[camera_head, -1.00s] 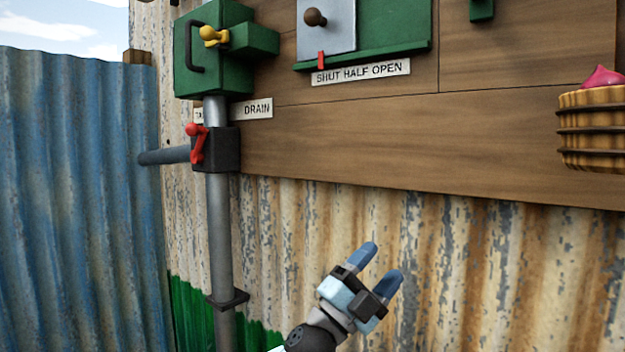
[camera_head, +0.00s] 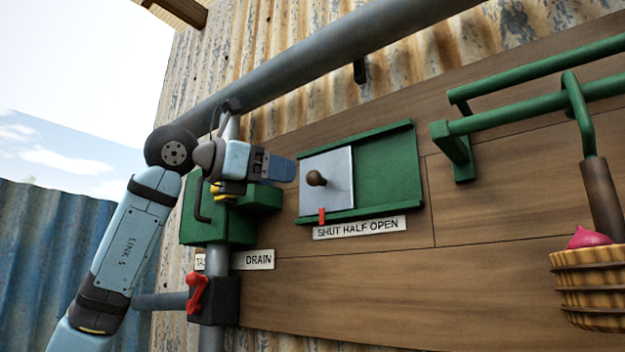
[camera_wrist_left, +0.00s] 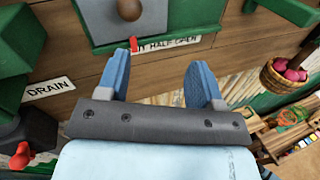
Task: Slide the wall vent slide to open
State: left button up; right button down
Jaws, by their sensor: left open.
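The vent slide is a pale grey plate (camera_head: 338,165) with a round brown knob (camera_head: 316,178). It sits at the left end of a green frame (camera_head: 392,168), with its red pointer (camera_head: 321,215) over the SHUT end of the label (camera_head: 370,227). My left gripper (camera_head: 288,169) is just left of the plate, pointing right, apart from the knob in the picture. In the left wrist view, my gripper (camera_wrist_left: 162,64) has its two blue fingers apart with nothing between them, and the knob (camera_wrist_left: 130,9) shows beyond them at the top. My right gripper is not in view.
A grey pipe (camera_head: 300,75) slants above. A red-handled valve (camera_head: 197,292) is below. A green rail (camera_head: 530,108) and a basket (camera_head: 590,285) are at right.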

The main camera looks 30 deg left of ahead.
aim_at(307, 175)
pick_arm(q)
jog(key=s+a+r+n+y, duration=0.1)
jog(key=s+a+r+y, duration=0.1)
jog(key=a, duration=0.1)
jog(key=shift+t, duration=0.4)
jog(key=p+x, duration=0.3)
jog(key=x, duration=1)
jog(key=shift+w, duration=0.35)
grip_shut()
jog(key=d, duration=0.4)
jog(key=d+b, duration=0.1)
jog(key=d, duration=0.3)
jog(key=s+d, duration=0.1)
jog(key=d, duration=0.3)
jog(key=shift+d+b, duration=0.2)
jog(key=shift+b, duration=0.15)
jog(key=shift+a, duration=0.15)
